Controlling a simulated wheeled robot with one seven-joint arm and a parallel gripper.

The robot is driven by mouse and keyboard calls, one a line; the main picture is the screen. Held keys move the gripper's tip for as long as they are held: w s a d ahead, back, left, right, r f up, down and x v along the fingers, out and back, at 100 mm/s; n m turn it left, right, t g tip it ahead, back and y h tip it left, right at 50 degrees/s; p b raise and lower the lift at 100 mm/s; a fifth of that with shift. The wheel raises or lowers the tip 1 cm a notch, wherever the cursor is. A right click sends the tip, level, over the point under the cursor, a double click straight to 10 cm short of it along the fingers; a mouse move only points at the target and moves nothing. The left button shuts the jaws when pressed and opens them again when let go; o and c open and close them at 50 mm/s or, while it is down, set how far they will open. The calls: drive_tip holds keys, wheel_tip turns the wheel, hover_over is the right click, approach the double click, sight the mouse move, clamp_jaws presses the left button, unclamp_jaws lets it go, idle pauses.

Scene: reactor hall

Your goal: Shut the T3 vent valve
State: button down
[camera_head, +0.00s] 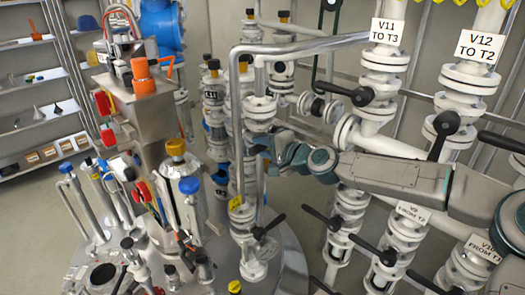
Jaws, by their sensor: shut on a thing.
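My gripper (262,148) reaches in from the right, at the white flanged valve (259,108) on the vertical pipe in the middle. It is shut on this valve's handle, which is mostly hidden by the fingers. I see no readable T3 vent label, so I cannot confirm from a tag which valve this is. The handle's exact angle cannot be told. A bent grey pipe (300,45) runs from above this valve to the line with the sign V11 TO T3 (387,32).
White valves with black levers crowd the right, including one under the V12 TO T2 sign (480,47). Shelves (40,90) line the far left wall. Some floor shows between shelves and vessel.

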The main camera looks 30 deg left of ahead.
drive_tip(key=shift+r, duration=0.45)
drive_tip(key=c, duration=1.3)
unclamp_jaws()
drive_tip(key=shift+f, duration=0.15)
drive_tip(key=shift+d, duration=0.1)
drive_tip(key=shift+d, duration=0.2)
drive_tip(key=b+v, duration=0.3)
drive_tip(key=v, duration=1)
drive_tip(key=shift+s+d, duration=0.1)
drive_tip(key=shift+s, duration=0.05)
